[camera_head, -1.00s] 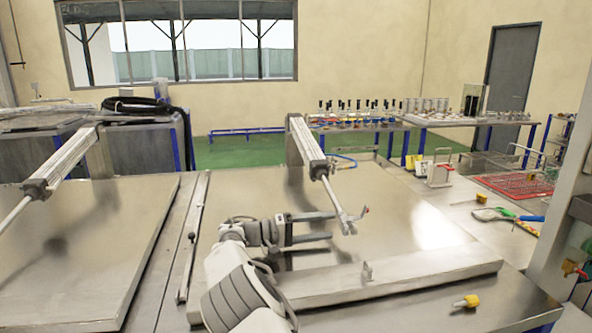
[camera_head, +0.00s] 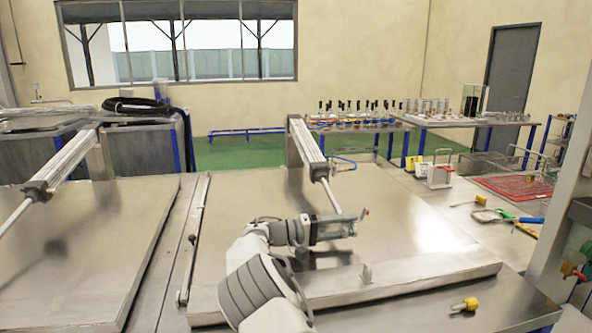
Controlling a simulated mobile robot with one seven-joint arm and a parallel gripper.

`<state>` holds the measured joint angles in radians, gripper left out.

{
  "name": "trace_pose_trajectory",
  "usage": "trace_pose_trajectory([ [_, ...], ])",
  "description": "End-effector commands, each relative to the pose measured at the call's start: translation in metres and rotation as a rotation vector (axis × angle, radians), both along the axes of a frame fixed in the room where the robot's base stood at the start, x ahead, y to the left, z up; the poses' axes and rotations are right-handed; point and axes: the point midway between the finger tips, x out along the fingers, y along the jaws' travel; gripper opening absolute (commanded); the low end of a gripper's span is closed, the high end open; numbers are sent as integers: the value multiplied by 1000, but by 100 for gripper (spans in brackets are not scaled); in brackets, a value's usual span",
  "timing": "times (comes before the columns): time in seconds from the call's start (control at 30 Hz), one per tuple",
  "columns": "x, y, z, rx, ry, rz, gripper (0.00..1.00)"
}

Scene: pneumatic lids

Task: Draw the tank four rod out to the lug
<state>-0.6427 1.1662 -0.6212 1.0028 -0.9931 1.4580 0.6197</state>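The pneumatic cylinder (camera_head: 306,147) slopes down over the large metal lid (camera_head: 250,192) in the middle. Its thin steel rod (camera_head: 331,196) sticks out of the lower end. The rod's fork end, with a small red-tipped part (camera_head: 364,213), is partly hidden by my gripper. My gripper (camera_head: 350,228) is at the fork end, its fingers pointing right around or beside it. I cannot tell whether the fingers touch or grip it. The small upright lug (camera_head: 366,273) stands on the lid's front edge, below and slightly right of the fork end, apart from it.
A second cylinder (camera_head: 63,163) slopes over another lid (camera_head: 80,240) at the left. A metal bar (camera_head: 192,240) lies between the lids. A yellow fitting (camera_head: 466,304) lies at the front right. Tools, a red rack (camera_head: 515,188) and a white-framed stand (camera_head: 438,174) are on the right side.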

Motion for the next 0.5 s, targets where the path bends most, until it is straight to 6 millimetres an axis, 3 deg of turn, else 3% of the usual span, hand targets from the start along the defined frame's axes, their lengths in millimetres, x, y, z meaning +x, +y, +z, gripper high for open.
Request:
trace_pose_trajectory([
  [0.03, 0, 0, 0, 0, 0, 0, 41],
  [0.27, 0, 0, 0, 0, 0, 0, 0],
  [0.5, 0, 0, 0, 0, 0, 0, 0],
])
